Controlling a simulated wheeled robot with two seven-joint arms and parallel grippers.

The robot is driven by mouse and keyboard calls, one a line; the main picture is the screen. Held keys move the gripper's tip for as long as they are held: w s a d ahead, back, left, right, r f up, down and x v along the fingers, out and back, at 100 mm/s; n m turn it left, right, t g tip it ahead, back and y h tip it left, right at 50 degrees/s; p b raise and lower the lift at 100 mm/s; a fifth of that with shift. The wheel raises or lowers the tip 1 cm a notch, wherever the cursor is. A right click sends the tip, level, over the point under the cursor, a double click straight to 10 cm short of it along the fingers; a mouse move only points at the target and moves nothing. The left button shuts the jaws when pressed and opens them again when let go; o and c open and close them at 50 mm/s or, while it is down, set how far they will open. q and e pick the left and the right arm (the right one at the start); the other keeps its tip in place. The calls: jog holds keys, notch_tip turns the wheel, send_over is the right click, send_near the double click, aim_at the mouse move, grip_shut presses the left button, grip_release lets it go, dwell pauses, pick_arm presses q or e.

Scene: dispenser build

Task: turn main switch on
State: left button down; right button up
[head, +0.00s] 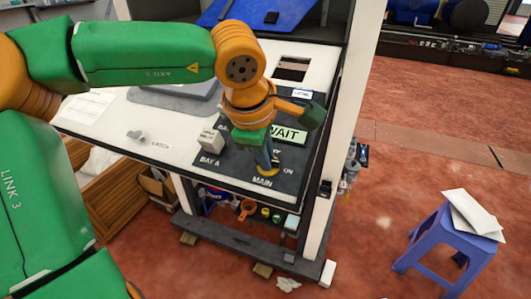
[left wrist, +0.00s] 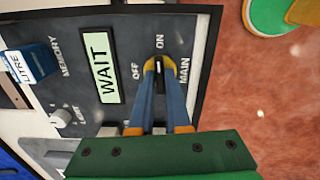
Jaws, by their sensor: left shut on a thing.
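The main switch (left wrist: 159,70) is a small dark knob with a white mark, on the dark control panel (head: 228,170) between the printed OFF and ON. My left gripper (left wrist: 158,62) is shut on it, one yellow fingertip on each side. The white mark runs up the left wrist picture, roughly toward the ON label; its exact angle is hard to tell. In the head view my left gripper (head: 268,169) comes down on the panel just above the MAIN label and hides the knob. The display (head: 289,135) reads WAIT.
A grey-white block (head: 211,138) by BAY A and a latch knob (head: 136,136) stand left of the gripper. In the left wrist view a blue LITRE piece (left wrist: 32,62) sits by MEMORY. A purple stool (head: 447,240) with papers stands right, with open floor around it.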

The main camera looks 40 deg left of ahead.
pick_arm(q)
jog(key=shift+m, duration=0.7)
jog(key=c, duration=0.9)
grip_release()
jog(key=shift+d, duration=0.1)
jog(key=v, duration=0.7)
